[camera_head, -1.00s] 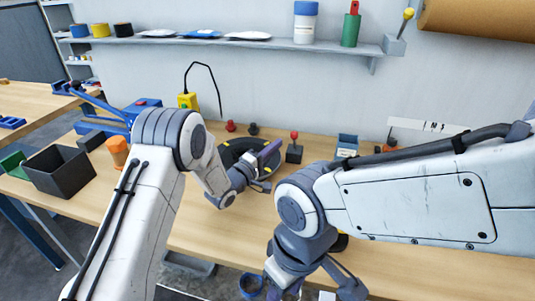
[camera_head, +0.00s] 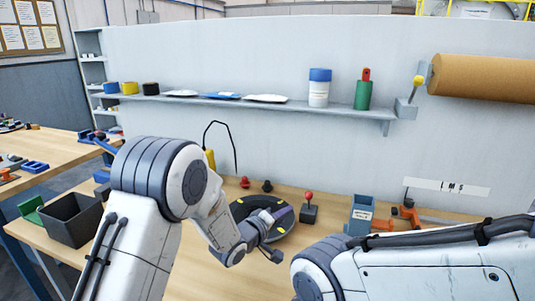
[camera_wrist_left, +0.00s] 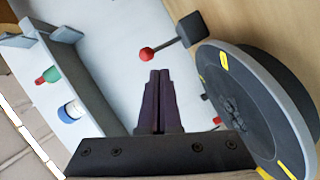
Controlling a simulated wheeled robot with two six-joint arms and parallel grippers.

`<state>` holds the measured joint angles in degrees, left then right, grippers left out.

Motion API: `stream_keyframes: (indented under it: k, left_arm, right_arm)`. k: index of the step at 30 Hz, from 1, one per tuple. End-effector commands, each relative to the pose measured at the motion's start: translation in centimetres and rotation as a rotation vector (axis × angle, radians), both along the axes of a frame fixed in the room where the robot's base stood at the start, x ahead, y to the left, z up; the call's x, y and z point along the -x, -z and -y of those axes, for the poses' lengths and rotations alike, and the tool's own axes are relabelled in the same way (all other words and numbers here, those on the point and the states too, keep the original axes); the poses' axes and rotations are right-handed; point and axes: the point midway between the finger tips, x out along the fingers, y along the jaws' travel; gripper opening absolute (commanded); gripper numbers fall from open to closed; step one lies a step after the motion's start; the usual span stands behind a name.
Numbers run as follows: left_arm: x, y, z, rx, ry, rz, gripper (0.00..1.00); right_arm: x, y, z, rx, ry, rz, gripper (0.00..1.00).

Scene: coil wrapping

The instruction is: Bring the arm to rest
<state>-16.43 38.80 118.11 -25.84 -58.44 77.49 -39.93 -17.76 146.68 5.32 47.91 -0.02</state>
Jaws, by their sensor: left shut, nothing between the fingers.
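My left gripper (camera_head: 282,216) is over the round black turntable (camera_head: 247,206) in the head view. Its dark purple fingers are closed together with nothing between them in the left wrist view (camera_wrist_left: 158,95). The turntable also shows at the right of the left wrist view (camera_wrist_left: 240,88), with a grey rim and yellow marks. I cannot tell whether the gripper touches it. My right arm comes in at the lower right of the head view, and its gripper is below the frame.
A red-knobbed lever on a dark box (camera_head: 309,212) stands right of the turntable. A blue bin (camera_head: 359,216) and an orange tool (camera_head: 409,214) are further right. A black bin (camera_head: 74,218) is at the left. A wall shelf (camera_head: 220,103) holds bottles and packets.

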Motion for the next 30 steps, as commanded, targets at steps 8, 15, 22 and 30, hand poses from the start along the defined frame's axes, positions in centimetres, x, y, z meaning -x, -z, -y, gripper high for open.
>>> stream_keyframes:
  k: [8,15,22,30]
  left_arm:
    - [9.8,-2.2,-1.5,-0.652,0.086,-0.118,0.0]
    - [24.2,-2.8,-5.5,-1.078,0.423,-0.288,0.0]
    - [36.2,-3.6,-9.4,-1.262,0.814,-0.391,0.0]
    - [40.0,-3.8,-10.9,-1.298,0.96,-0.42,0.0]
  right_arm:
    - [0.0,-1.5,0.0,0.0,0.0,0.0,0.5]
    - [0.0,-2.6,0.0,0.0,0.0,0.0,0.5]
    - [0.0,-3.2,0.0,0.0,0.0,0.0,0.5]
    - [0.0,-3.3,0.0,0.0,0.0,0.0,0.5]
